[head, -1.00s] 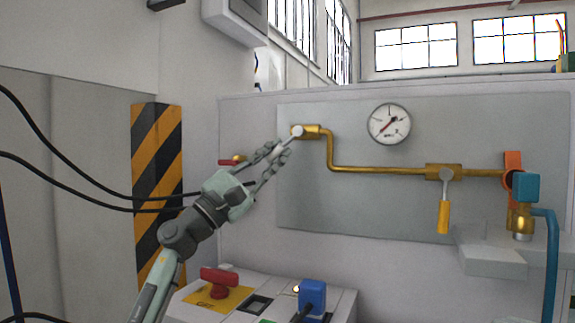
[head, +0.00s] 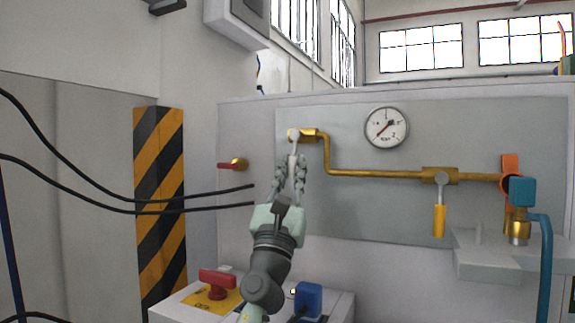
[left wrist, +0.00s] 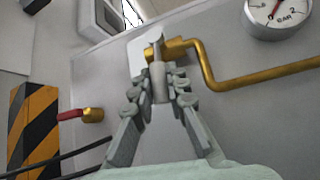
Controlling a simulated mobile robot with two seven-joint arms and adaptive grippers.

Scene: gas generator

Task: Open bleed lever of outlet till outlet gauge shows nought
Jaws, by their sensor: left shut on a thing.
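A pale lever (head: 293,148) hangs from the brass fitting at the left end of the pipe (head: 380,173); I take it for the bleed lever. My left gripper (head: 291,168) is shut on it from below, and the fingers hide its lower part. In the left wrist view the lever (left wrist: 158,80) stands between my left fingertips (left wrist: 159,92), pointing down. The round gauge (head: 386,128) is on the panel; its red needle points to the lower left. In the left wrist view the gauge (left wrist: 277,14) is cut off at the top. My right gripper is not in view.
A small red-handled valve (head: 233,164) is on the wall to the left. A yellow-handled lever (head: 439,220) hangs from the pipe; an orange handle (head: 511,165) and a blue hose (head: 545,260) are at the right. A box with a red switch (head: 217,281) stands below.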

